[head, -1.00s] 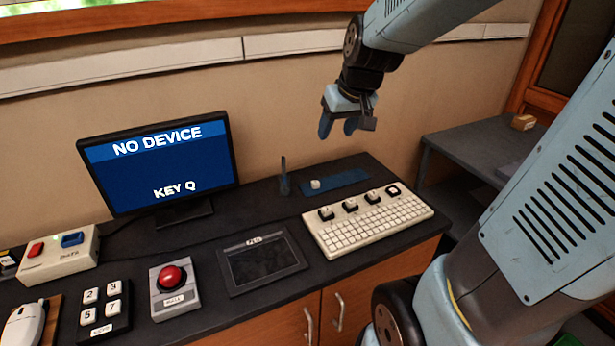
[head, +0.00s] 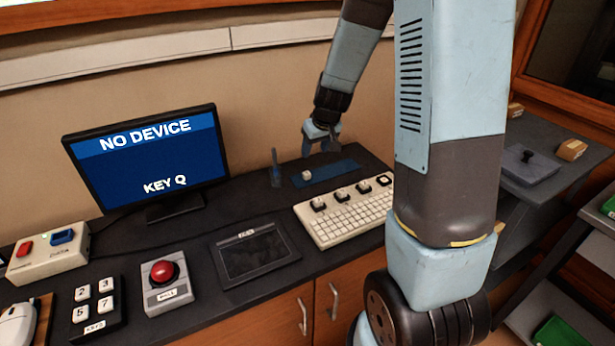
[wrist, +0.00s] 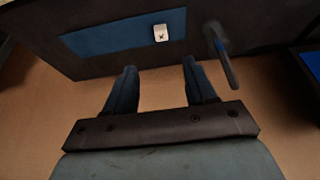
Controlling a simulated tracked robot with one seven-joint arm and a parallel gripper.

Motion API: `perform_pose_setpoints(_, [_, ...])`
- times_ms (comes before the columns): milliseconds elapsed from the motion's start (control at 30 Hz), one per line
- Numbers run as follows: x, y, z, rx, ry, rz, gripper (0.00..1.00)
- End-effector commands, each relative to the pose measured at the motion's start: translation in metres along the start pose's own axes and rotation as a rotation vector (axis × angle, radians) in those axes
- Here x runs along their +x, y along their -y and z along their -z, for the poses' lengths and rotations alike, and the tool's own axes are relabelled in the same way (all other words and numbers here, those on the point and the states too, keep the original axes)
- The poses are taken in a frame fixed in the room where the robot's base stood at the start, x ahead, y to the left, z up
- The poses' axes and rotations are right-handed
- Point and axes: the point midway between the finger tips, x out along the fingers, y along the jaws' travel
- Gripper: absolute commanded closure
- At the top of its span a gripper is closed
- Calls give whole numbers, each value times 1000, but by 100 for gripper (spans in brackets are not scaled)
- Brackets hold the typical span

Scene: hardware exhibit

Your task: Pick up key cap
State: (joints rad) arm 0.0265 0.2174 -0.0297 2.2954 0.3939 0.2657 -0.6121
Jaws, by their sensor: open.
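A small white key cap (head: 307,175) lies on the left part of a blue mat (head: 328,172) at the back of the dark desk. My gripper (head: 321,149) is open and empty above the back of the mat, near the wall. In the wrist view the key cap (wrist: 160,33) shows a dark mark and lies beyond the fingertips, between their lines. The open fingers (wrist: 159,67) are apart from it, and the mat (wrist: 110,38) lies under it.
A thin upright blue piece (head: 276,168) stands left of the mat, close to the key cap. A white keyboard (head: 345,213) with several raised black switches lies in front. A monitor (head: 150,160) reads "NO DEVICE" and "KEY Q". A dark tablet (head: 253,254) lies nearer.

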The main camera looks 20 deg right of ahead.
Motion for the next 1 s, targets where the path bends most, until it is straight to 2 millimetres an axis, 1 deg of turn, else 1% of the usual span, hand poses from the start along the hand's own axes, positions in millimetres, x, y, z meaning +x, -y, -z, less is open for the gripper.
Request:
perform_pose_setpoints(100, [17, 0, -1, 2, 4, 0, 45])
perform_pose_setpoints(400, [56, 0, -1, 1, 4, 1, 45])
perform_pose_setpoints(600, [72, 0, -1, 1, 2, 0, 45])
perform_pose_setpoints(767, [77, 1, -1, 0, 1, 1, 45])
perform_pose_setpoints(867, [85, 2, -2, 0, 3, 2, 45])
perform_pose_setpoints(1000, [103, 3, -3, 1, 4, 2, 45])
